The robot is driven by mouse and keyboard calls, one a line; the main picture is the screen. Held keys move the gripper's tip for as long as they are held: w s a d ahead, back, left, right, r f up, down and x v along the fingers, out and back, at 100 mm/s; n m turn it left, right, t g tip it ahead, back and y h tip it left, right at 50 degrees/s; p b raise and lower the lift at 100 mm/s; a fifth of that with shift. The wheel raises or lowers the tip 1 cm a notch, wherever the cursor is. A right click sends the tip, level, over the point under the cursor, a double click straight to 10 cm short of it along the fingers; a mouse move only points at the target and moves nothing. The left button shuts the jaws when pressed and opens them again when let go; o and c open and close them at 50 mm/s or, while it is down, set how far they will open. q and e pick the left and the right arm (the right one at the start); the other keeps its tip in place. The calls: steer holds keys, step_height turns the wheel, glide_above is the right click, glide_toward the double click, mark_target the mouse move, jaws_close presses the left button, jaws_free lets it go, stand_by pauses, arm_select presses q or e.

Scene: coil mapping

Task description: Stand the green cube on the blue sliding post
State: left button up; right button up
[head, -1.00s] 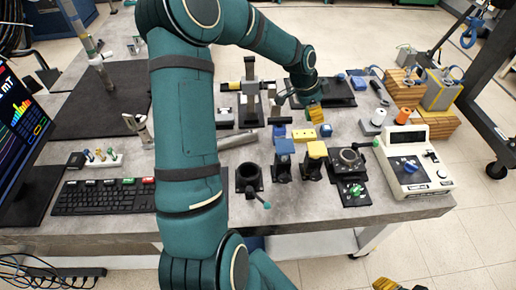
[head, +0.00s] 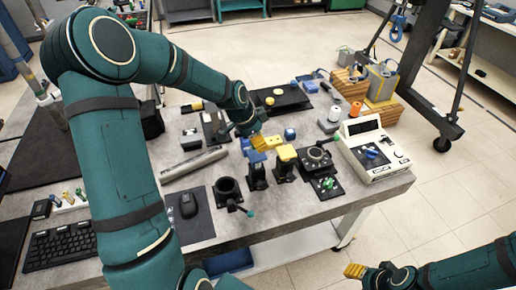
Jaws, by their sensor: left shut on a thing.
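The blue sliding post (head: 257,158) has a flat blue top on a black stand near the middle of the bench. My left gripper (head: 265,143) hangs over the bench just behind and above this post, its yellow fingers pointing down to the right. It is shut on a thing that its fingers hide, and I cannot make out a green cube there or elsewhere. My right gripper (head: 354,271) is low at the right, in front of the bench and away from the posts; its jaw gap cannot be told.
A yellow-topped post (head: 286,154) stands right of the blue one. A black ring holder (head: 229,191) with a green-tipped lever is front left. A white instrument (head: 374,150) stands at the right. A mouse (head: 188,205) lies at the left.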

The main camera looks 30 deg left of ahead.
mark_target(259, 154)
arm_select(q)
steer(key=shift+f, duration=1.85)
steer(key=shift+s, duration=0.1)
steer(key=shift+f, duration=0.15)
steer(key=o, duration=1.1)
